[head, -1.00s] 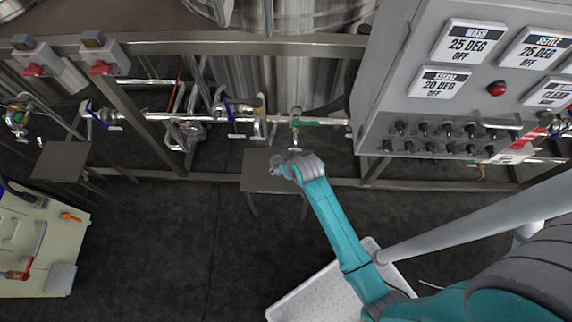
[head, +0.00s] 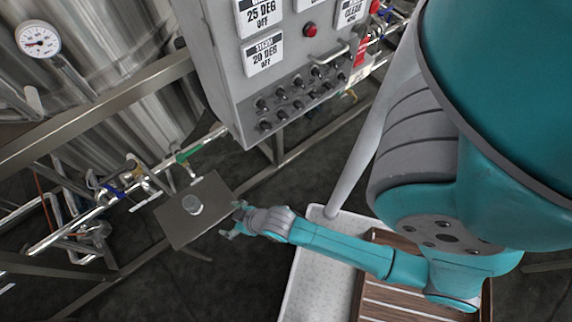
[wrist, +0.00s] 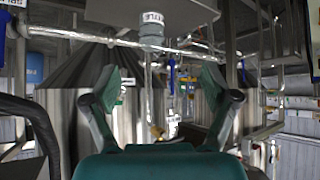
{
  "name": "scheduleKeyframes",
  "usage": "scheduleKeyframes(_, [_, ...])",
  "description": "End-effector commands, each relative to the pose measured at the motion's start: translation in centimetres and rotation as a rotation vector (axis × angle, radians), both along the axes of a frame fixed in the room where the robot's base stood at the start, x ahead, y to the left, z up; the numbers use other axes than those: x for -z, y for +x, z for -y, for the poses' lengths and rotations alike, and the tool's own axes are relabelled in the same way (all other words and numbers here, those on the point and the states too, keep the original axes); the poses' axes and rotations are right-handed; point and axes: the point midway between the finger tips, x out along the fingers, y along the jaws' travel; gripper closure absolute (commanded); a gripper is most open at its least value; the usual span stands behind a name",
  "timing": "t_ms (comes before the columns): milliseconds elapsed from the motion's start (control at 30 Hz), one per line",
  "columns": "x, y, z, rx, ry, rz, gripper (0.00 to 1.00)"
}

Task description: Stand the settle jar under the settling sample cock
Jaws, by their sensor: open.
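My gripper (head: 238,220) is open and empty, beside the shelf's right edge and apart from the jar. In the wrist view, which looks upside down, the labelled jar (wrist: 152,30) appears beyond the open fingers (wrist: 157,78).
A grey control box (head: 270,75) with knobs and label plates stands behind the shelf. Steel tanks (head: 145,115), a frame and the pipe run (head: 75,228) line the left. A white tray (head: 303,265) lies below my forearm. Dark floor is open at lower left.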

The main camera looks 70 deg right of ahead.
Motion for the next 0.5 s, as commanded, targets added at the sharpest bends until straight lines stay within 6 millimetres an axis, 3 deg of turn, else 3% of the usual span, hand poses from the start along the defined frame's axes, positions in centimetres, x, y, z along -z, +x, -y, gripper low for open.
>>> scheduleKeyframes(33, [-0.7, -2.1, -0.4, -0.002, -0.002, 0.022, 0.14])
scheduleKeyframes(267, [-6.0, -9.0, -1.4, -0.012, -0.009, 0.166, 0.14])
scheduleKeyframes(500, [-13.7, -15.2, -2.2, -0.028, -0.008, 0.315, 0.14])
